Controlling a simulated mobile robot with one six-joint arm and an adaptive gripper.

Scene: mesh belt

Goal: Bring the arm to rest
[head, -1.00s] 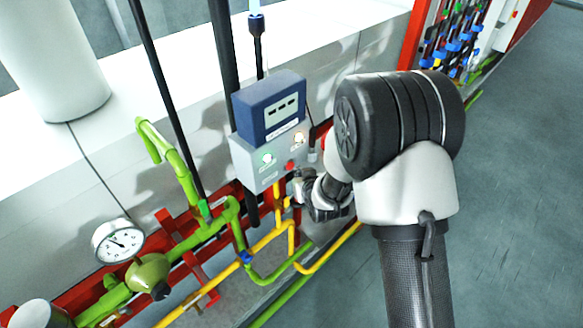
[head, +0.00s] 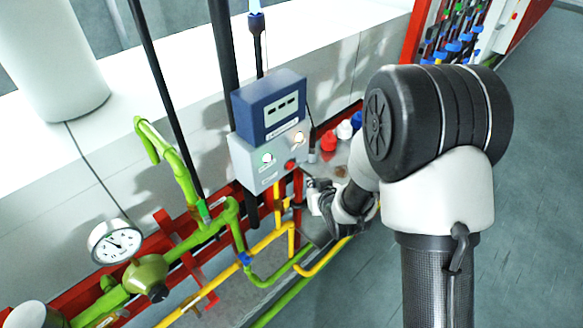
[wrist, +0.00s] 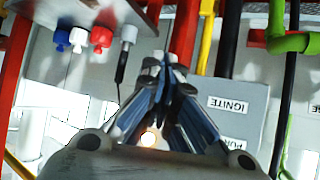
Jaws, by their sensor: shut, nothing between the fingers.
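My gripper (wrist: 165,88) is shut and empty in the wrist view, its fingertips together. In the head view my gripper (head: 318,195) hangs to the lower right of the grey control box, apart from it as far as I can tell. My arm reaches in from the right side. The grey control box (head: 262,165) carries a green light, a pale lit light and a red knob. It also shows in the wrist view (wrist: 238,104) with an "IGNITE" label, behind my gripper's fingers.
A blue meter unit (head: 270,110) sits on the box. Red, white and blue knobs (head: 344,130) stand on a shelf behind my arm. Yellow pipes (head: 262,243), green pipes (head: 215,228) and a round gauge (head: 115,243) lie to the left. Open floor (head: 535,190) is at the right.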

